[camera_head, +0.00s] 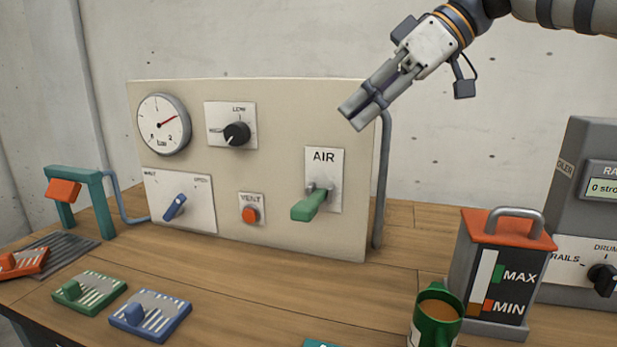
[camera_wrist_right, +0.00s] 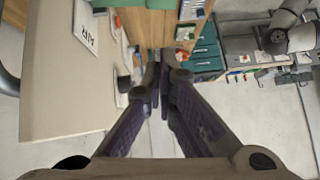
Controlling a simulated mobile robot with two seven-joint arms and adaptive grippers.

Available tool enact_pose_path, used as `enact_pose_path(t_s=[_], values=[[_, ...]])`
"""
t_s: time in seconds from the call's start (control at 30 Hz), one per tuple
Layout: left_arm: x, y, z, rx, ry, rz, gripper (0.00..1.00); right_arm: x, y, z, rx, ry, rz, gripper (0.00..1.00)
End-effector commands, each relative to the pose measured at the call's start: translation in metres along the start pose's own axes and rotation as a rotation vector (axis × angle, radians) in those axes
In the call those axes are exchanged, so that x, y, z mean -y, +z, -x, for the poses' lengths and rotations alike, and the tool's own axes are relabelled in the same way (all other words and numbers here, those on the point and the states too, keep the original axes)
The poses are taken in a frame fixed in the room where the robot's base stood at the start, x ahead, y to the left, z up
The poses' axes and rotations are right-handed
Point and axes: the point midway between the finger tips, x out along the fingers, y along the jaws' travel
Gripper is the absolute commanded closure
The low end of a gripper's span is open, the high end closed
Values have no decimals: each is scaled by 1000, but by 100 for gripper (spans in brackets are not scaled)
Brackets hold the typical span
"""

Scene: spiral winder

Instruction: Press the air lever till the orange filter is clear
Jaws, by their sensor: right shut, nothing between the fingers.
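The green air lever (camera_head: 309,205) sticks out from a white plate marked AIR (camera_head: 323,165) on the beige panel, its handle pointing forward and down. An orange filter (camera_head: 22,262) lies at the far left on a dark ribbed mat (camera_head: 75,246); it is partly cut off by the picture edge, and I cannot tell how clogged it is. My right gripper (camera_head: 358,116) is shut and empty, above and to the right of the lever, apart from it. In the wrist view its fingertips (camera_wrist_right: 160,84) meet, and the AIR plate (camera_wrist_right: 86,25) shows at upper left. My left gripper is not in view.
The panel also holds a gauge (camera_head: 164,124), a black knob (camera_head: 236,134), a blue switch (camera_head: 174,206) and a red vent button (camera_head: 250,214). Green (camera_head: 90,292) and blue (camera_head: 150,315) filters lie in front. A mug (camera_head: 436,312) and a MAX/MIN canister (camera_head: 502,275) stand at right.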

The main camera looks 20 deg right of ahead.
Motion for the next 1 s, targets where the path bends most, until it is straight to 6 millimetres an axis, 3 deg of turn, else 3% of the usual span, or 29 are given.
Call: enact_pose_path(t_s=[0.17,0.57,0.8,1.0], values=[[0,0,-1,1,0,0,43,0,1,-19,4,-3,-2,100],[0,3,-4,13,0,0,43,0,2,-106,6,-4,-3,100],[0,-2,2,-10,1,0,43,1,24,-124,-1,1,0,100],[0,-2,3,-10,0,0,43,0,29,-129,0,1,-1,100]])
